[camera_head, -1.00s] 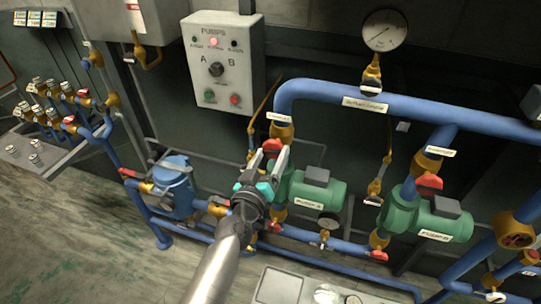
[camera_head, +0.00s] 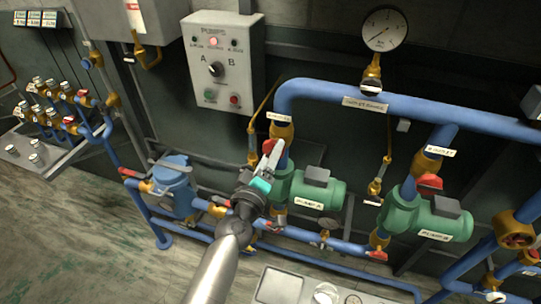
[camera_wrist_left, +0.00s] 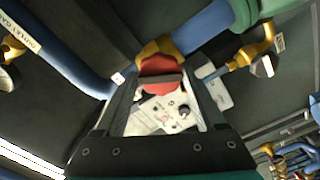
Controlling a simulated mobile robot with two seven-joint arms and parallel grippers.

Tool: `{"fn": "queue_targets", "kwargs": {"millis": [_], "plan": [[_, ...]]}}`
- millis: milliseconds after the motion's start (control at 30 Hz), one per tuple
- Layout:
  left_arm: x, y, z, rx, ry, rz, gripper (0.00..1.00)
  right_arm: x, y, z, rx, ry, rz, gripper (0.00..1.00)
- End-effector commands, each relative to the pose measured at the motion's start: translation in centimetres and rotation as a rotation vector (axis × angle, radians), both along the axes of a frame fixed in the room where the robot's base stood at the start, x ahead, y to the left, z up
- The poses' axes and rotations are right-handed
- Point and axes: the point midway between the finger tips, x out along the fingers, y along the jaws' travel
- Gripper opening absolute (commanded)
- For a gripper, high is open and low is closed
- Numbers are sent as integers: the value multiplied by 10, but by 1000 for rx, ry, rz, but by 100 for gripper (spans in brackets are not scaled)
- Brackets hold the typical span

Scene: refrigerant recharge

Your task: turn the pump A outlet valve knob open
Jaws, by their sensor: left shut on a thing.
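The pump A outlet valve knob is red and sits on a brass valve below the blue riser above pump A. In the wrist view the red knob (camera_wrist_left: 162,75) is between my fingertips. In the head view only a bit of red (camera_head: 268,146) shows beside the fingers. My left gripper (camera_head: 271,158) is shut on this knob, with its fingers seen nearly edge-on. Green pump A (camera_head: 318,192) is just right of the gripper. My right gripper is in neither view.
The pump control panel (camera_head: 222,60) is on the wall above. The blue outlet header (camera_head: 400,105) with a gauge (camera_head: 385,30) runs right. Green pump B (camera_head: 430,215) is to the right, a blue strainer (camera_head: 172,185) to the left. The floor at lower left is clear.

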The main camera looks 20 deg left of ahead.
Motion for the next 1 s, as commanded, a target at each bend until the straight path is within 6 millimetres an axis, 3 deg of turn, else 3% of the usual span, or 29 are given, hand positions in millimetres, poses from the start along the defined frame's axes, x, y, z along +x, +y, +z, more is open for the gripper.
{"fn": "queue_targets", "kwargs": {"millis": [167, 467, 733, 767, 933, 1000], "plan": [[0, 1, 0, -151, 6, 1, 5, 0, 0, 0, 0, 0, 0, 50], [0, 1, 0, -168, 6, 1, 5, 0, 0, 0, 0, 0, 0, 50], [0, 1, 0, -474, 16, 2, 5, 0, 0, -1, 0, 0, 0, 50], [0, 1, 0, -490, 17, 2, 73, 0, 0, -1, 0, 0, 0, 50], [0, 1, 0, -479, 17, 2, 92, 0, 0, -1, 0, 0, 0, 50], [0, 1, 0, -478, 17, 1, 95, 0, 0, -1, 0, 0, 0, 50]]}}
